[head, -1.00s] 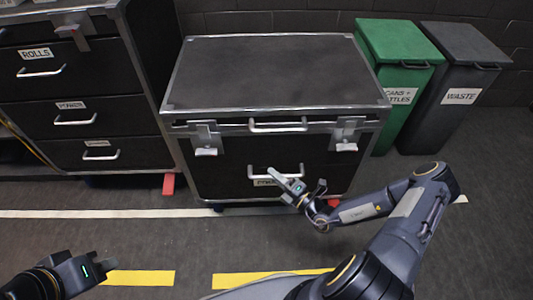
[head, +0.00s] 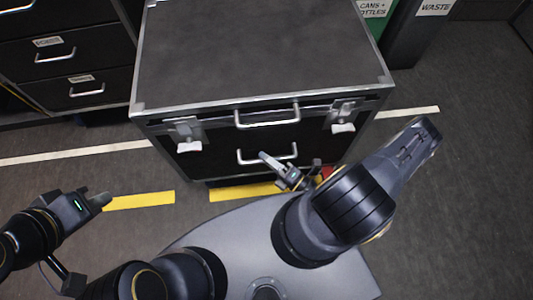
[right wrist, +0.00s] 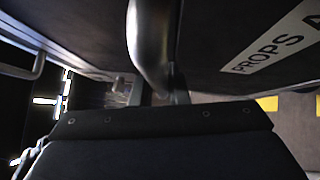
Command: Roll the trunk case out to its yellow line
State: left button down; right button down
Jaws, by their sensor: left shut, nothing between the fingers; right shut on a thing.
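The black trunk case (head: 262,50) with metal edges stands upright in front of me, its front close to my base. My right gripper (head: 266,158) is shut on its lower metal handle (head: 290,156); in the right wrist view the bar (right wrist: 151,45) passes between the fingers, beside a "PROPS A" label (right wrist: 280,40). The yellow line (head: 140,200) is dashed; one dash (head: 240,191) lies just in front of the case's lower front edge, partly hidden by my body. Whether the wheels touch the line is hidden. My left gripper (head: 103,197) is shut and empty, left of the case.
A white floor line (head: 75,152) runs behind the case's front. A drawer cabinet (head: 60,60) stands at the left. Green (head: 375,8) and grey (head: 432,8) bins stand at the back right. The floor right of the case (head: 470,140) is clear.

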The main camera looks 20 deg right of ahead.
jog(key=shift+s, duration=0.15)
jog(key=c, duration=1.4)
grip_release()
jog(key=shift+s, duration=0.1)
jog(key=v, duration=0.7)
jog(key=shift+s+d+p, duration=0.15)
jog(key=shift+s+p, duration=0.15)
